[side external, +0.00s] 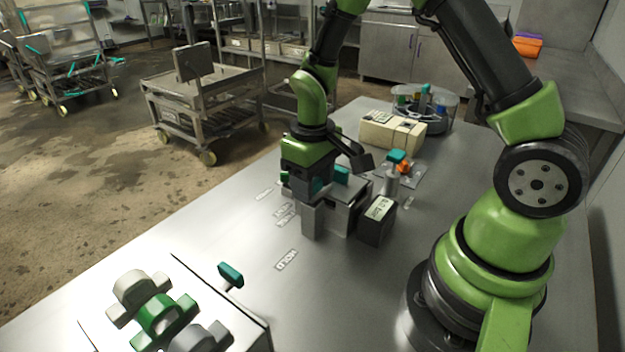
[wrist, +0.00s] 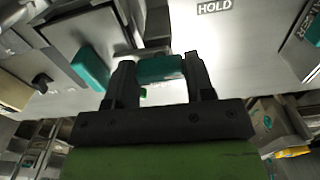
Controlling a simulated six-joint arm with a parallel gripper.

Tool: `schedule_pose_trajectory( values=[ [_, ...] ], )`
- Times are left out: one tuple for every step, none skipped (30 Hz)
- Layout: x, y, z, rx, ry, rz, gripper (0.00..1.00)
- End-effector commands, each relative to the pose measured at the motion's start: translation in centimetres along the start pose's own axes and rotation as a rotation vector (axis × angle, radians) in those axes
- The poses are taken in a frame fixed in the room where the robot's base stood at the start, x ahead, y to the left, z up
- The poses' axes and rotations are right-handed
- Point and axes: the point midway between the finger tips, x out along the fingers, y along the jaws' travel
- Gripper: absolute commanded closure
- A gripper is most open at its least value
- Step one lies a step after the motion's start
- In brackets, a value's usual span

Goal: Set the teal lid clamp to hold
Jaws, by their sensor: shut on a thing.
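A teal handle, which looks like the lid clamp (wrist: 160,68), sits between my gripper's two fingers (wrist: 155,82) in the wrist view. My gripper is shut on it. In the side view my gripper (side external: 313,185) is low at the left end of a small metal box (side external: 345,205), and only a sliver of the held handle shows. A printed HOLD label (wrist: 214,7) lies beyond the handle in the wrist view; a HOLD label also lies on the table in the side view (side external: 287,260), nearer the camera than the gripper. A second teal block (wrist: 90,67) is left of the fingers.
A dark box with a display (side external: 378,220) stands right beside the metal box. Behind are a teal-topped valve (side external: 397,157), a cream box (side external: 385,132) and a round rack. Another teal handle (side external: 231,274) stands on the front-left fixture. The tabletop around the HOLD label is clear.

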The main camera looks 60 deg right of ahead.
Motion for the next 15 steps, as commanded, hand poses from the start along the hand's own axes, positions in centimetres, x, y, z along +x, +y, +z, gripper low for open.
schedule_pose_trajectory(
  values=[
    [-0.09, 0.0, -0.01, -0.011, 0.001, 0.0, 0.75],
    [-0.09, 0.0, -0.01, -0.019, 0.001, 0.0, 0.75],
    [-0.09, 0.0, -0.01, -0.027, 0.001, 0.0, 0.75],
    [-0.09, 0.0, -0.01, -0.031, 0.001, 0.0, 0.75],
    [-0.09, 0.0, -0.01, -0.035, 0.001, 0.0, 0.75],
    [-0.09, 0.0, -0.01, -0.039, 0.001, 0.0, 0.75],
    [-0.09, 0.0, -0.01, -0.042, 0.001, 0.0, 0.75],
    [-0.09, 0.0, -0.01, -0.044, 0.001, 0.0, 0.75],
    [-0.09, 0.0, -0.01, -0.046, 0.001, 0.0, 0.75],
    [-0.09, 0.0, -0.01, -0.047, 0.001, 0.0, 0.75],
    [-0.09, 0.0, -0.01, -0.047, 0.001, 0.0, 0.75],
    [-0.09, 0.0, -0.01, -0.048, 0.001, 0.0, 0.75],
    [-0.08, 0.0, -0.01, -0.048, 0.001, 0.0, 0.75],
    [-0.08, 0.0, -0.01, -0.048, 0.001, 0.0, 0.75],
    [-0.08, 0.0, -0.02, -0.048, 0.001, 0.0, 0.75]
  ],
)
